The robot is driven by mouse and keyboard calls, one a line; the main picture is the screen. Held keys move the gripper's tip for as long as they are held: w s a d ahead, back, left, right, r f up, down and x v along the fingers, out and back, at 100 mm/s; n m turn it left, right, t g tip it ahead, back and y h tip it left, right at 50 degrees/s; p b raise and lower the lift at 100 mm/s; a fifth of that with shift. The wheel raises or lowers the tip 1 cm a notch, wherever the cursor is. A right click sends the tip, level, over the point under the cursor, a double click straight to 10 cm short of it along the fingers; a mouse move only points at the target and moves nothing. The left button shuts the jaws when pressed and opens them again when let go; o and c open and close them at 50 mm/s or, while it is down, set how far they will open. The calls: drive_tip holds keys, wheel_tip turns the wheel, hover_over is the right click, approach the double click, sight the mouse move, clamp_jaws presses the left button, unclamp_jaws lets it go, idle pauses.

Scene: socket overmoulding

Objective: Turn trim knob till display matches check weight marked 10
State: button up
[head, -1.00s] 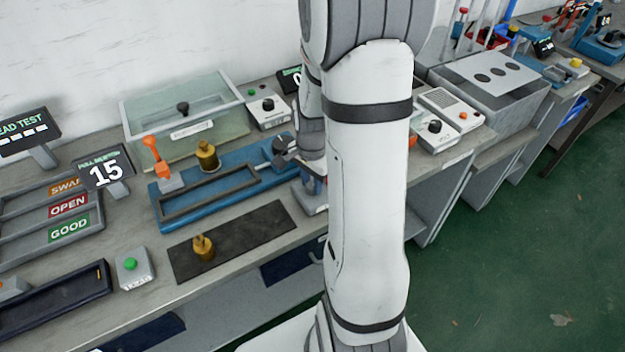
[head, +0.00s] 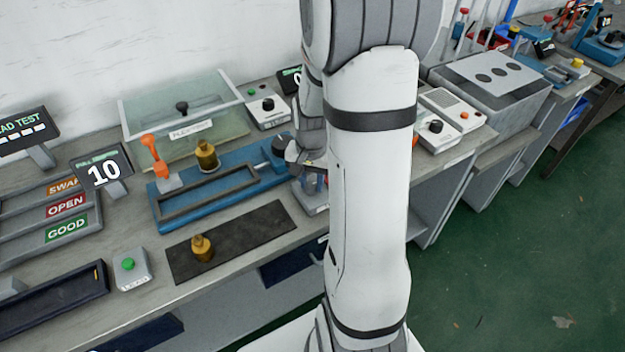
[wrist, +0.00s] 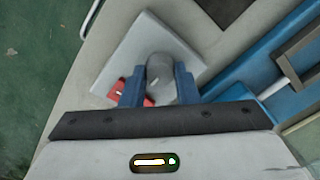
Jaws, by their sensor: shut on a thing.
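The trim knob (wrist: 160,70) is a grey round knob on a pale grey box (wrist: 130,52) in the wrist view. My gripper (wrist: 158,90) has its two blue fingers either side of the knob, shut on it. In the head view my arm hides the knob, and part of the box (head: 318,209) shows below the gripper. The display (head: 103,172) at the left reads 10. One brass weight (head: 206,157) stands on the blue fixture (head: 180,213); another (head: 202,249) stands on the dark mat (head: 245,233). Their markings are too small to read.
The blue fixture lies close to the knob box, with an orange lever (head: 156,157) at its far left end. A clear-lidded box (head: 185,120) stands behind it. A green-button box (head: 132,270) and labelled trays (head: 95,222) are at the left.

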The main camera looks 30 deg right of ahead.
sight(311, 185)
idle(0.4)
drive_tip(key=o, duration=1)
wheel_tip(311, 185, up, 8)
drive_tip(key=shift+f, duration=0.1)
drive_tip(key=shift+a, duration=0.1)
drive_tip(key=shift+s+a+r+n+t, duration=0.45)
drive_tip(key=shift+s+a+r+n, duration=0.95)
drive_tip(key=shift+s+a, duration=0.6)
drive_tip(key=shift+s+a+r+n+t, duration=0.4)
drive_tip(key=shift+s+a+r+n, duration=1)
drive_tip(key=shift+s+a, duration=0.6)
drive_tip(key=shift+s+a+r+n+t, duration=0.45)
drive_tip(key=shift+s+a+r+n, duration=0.7)
drive_tip(key=shift+s+a+n, duration=0.65)
